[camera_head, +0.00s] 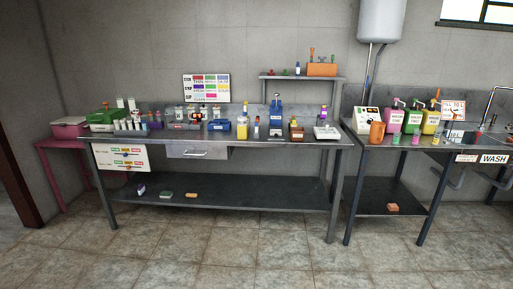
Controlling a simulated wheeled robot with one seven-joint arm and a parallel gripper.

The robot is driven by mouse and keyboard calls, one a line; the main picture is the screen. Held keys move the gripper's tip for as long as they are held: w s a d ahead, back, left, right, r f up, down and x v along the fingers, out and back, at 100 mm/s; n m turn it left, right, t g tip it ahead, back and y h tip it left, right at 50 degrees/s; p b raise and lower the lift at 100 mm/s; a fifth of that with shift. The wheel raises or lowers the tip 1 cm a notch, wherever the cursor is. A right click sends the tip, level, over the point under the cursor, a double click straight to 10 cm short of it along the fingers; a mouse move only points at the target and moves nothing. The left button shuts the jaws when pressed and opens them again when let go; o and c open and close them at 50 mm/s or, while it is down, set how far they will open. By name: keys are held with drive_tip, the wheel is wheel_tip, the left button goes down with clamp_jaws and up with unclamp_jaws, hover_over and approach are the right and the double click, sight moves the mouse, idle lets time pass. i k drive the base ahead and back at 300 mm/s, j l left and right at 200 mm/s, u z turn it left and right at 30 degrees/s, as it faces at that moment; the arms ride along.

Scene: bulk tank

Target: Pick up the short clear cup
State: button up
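I cannot pick out the short clear cup for certain at this size. Small clear-looking items (455,134) also stand on the right steel counter (385,146), near the sink. Which of these, if any, is the cup, I cannot tell. My gripper and arm are not in view.
The bench top is crowded: a green case (104,119), a blue box (219,126), a yellow bottle (242,129) and a scale (327,132). The tiled floor (235,250) in front is clear.

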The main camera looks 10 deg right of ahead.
sight(397, 134)
drive_tip(key=i+l+z, duration=0.3)
drive_tip(key=i+z, duration=0.15)
drive_tip(key=i, duration=0.35)
drive_tip(key=i+z, duration=0.4)
drive_tip(key=i, duration=0.45)
drive_tip(key=i+l+z, duration=0.25)
drive_tip(key=i+u, duration=0.45)
drive_tip(key=i, duration=0.15)
drive_tip(key=i+l+u, duration=0.15)
drive_tip(key=i+u, duration=0.35)
drive_tip(key=i, duration=0.15)
drive_tip(key=i+l, duration=0.35)
drive_tip(key=l, duration=0.2)
